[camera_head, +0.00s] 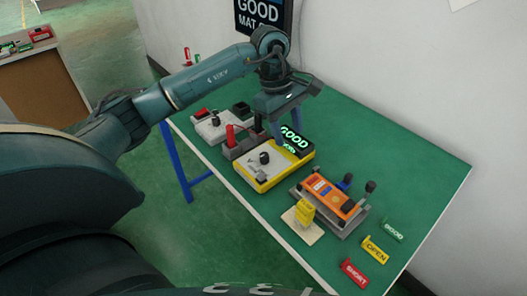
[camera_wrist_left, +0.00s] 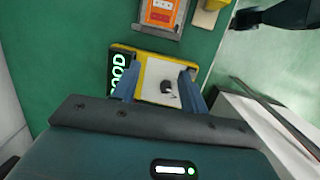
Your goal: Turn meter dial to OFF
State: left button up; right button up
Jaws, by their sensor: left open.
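The meter is a yellow-framed box with a pale face and a lit green GOOD display, lying on the green table; its yellow frame (camera_head: 262,187) shows in the head view and again in the left wrist view (camera_wrist_left: 150,52). Its black dial (camera_head: 264,157) stands up from the pale face and also shows in the left wrist view (camera_wrist_left: 166,87). My left gripper (camera_head: 287,122) hangs above the meter, open and empty. In the left wrist view its two blue fingers (camera_wrist_left: 158,78) are spread wide, with the dial between them, nearer the right finger. The dial's markings are too small to read.
An orange device (camera_head: 329,194) on a grey fixture and a yellow block (camera_head: 304,212) stand right of the meter. Green, yellow and red tags (camera_head: 354,274) lie near the right end. A grey fixture (camera_head: 212,127) stands left of the meter. A wall and screen (camera_head: 262,12) are behind.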

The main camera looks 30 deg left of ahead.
aim_at(264, 154)
pick_arm(q)
jog(key=a+r+y, duration=0.2)
jog(key=a+y, duration=0.1)
jog(key=a, duration=0.3)
jog(key=shift+g, duration=0.3)
notch_tip(264, 154, down, 12)
jog(key=shift+s+a+f+p, duration=0.1)
jog(key=shift+a+f+p, duration=0.05)
jog(key=shift+p, duration=0.9)
jog(key=shift+f, duration=0.45)
pick_arm(e)
jog(key=shift+s+d+r, duration=0.15)
jog(key=shift+s+d, duration=0.05)
jog(key=shift+d, duration=0.2)
pick_arm(q)
grip_shut()
pick_arm(e)
jog(key=shift+s+g, duration=0.25)
jog(key=shift+g, duration=0.05)
